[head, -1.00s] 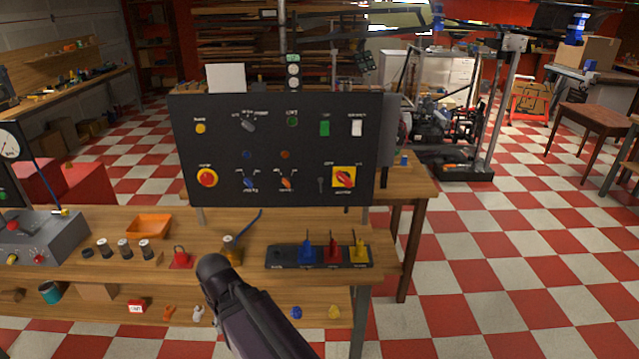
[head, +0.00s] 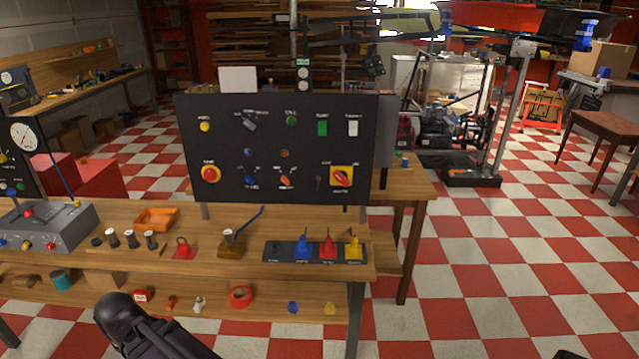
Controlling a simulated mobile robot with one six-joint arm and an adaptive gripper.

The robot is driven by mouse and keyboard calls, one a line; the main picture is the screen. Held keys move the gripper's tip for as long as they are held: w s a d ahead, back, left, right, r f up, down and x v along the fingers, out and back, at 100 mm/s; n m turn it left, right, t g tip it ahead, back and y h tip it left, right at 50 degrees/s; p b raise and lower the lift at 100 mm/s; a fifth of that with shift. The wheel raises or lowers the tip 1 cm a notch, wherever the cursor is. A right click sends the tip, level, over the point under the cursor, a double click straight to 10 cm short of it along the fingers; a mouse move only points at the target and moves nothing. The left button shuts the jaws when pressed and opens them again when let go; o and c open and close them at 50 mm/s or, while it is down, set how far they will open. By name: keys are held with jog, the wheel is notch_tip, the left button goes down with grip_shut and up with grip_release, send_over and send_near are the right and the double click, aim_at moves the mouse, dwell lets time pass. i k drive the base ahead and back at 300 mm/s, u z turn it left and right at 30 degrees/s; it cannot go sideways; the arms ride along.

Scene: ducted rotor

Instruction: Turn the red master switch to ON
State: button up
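The red master switch (head: 341,177) is a red rotary knob on a yellow square plate, at the lower right of the black control panel (head: 225,135). The knob looks tilted, and its small labels are too blurred to read, so I cannot tell its setting. The panel stands upright at the back of the wooden workbench. My gripper is not in view. Only a dark link of my arm shows at the lower left, in front of the bench and apart from the panel.
A red round button (head: 210,174) and several other knobs share the panel. In front of it, a black strip (head: 272,252) holds blue, red and yellow pieces. An orange tray (head: 157,219) and a grey control box (head: 62,228) sit to the left.

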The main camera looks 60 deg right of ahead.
aim_at(341, 177)
jog(key=u, duration=0.2)
jog(key=k, duration=1.1)
jog(key=z, duration=2.5)
jog(key=i, duration=0.3)
jog(key=u, duration=0.45)
